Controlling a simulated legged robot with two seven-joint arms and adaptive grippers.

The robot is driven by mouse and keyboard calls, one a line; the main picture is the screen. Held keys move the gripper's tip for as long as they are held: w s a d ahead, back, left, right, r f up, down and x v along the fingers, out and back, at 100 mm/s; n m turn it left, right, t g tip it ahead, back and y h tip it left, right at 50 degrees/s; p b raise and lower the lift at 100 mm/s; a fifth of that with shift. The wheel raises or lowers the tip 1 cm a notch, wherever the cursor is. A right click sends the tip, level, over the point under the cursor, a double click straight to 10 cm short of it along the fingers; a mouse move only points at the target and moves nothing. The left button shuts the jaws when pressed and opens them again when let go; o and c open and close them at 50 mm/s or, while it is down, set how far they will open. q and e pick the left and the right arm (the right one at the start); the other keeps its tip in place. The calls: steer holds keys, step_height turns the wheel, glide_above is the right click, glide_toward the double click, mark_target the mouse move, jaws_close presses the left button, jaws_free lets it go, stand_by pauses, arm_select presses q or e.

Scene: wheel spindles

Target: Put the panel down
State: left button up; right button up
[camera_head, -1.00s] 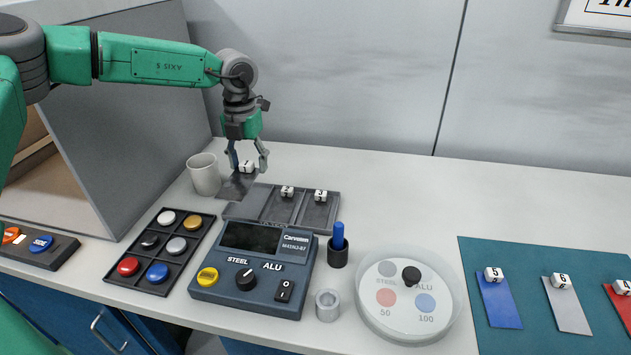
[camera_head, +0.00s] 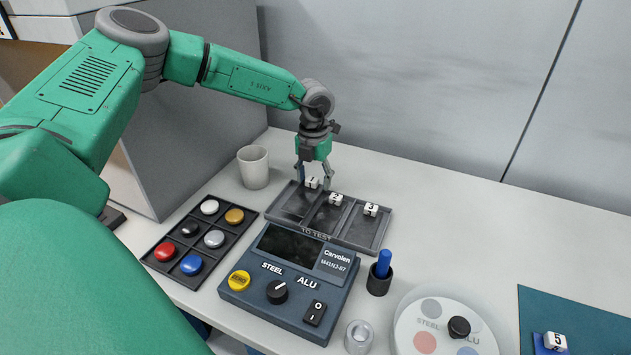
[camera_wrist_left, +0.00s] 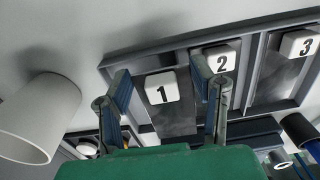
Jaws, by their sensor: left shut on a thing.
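The panel (camera_head: 297,204) is a thin dark grey plate with a white cube marked 1 (camera_head: 312,183) as its handle. My left gripper (camera_head: 313,184) is shut on the panel by this cube and points down at the far end of the left compartment of the dark "TO TEST" tray (camera_head: 385,238). In the left wrist view, the cube (camera_wrist_left: 161,88) shows between the two fingers, with the panel (camera_wrist_left: 174,121) in line with the left compartment. I cannot tell whether the panel touches the tray floor. Panels 2 (camera_head: 336,198) and 3 (camera_head: 371,209) fill the middle and right compartments. My right gripper is not in view.
A white mug (camera_head: 253,167) stands close left of the tray. In front are a tester box (camera_head: 290,275) and a rack of coloured buttons (camera_head: 180,243).

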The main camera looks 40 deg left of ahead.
arm_select(q)
steer(key=shift+a+f, duration=0.15)
steer(key=shift+f, duration=0.55)
steer(key=shift+d+r, duration=0.1)
steer(key=shift+d, duration=0.4)
steer(key=shift+d+f, duration=0.2)
steer(key=shift+s+f, duration=0.1)
steer(key=o, duration=0.9)
steer(key=shift+a+f, duration=0.15)
steer(key=o, duration=0.3)
steer(key=shift+a, duration=0.15)
steer(key=shift+o, duration=0.2)
steer(key=shift+a+f, duration=0.15)
steer(key=shift+a, duration=0.1)
steer(key=shift+d+r, duration=0.25)
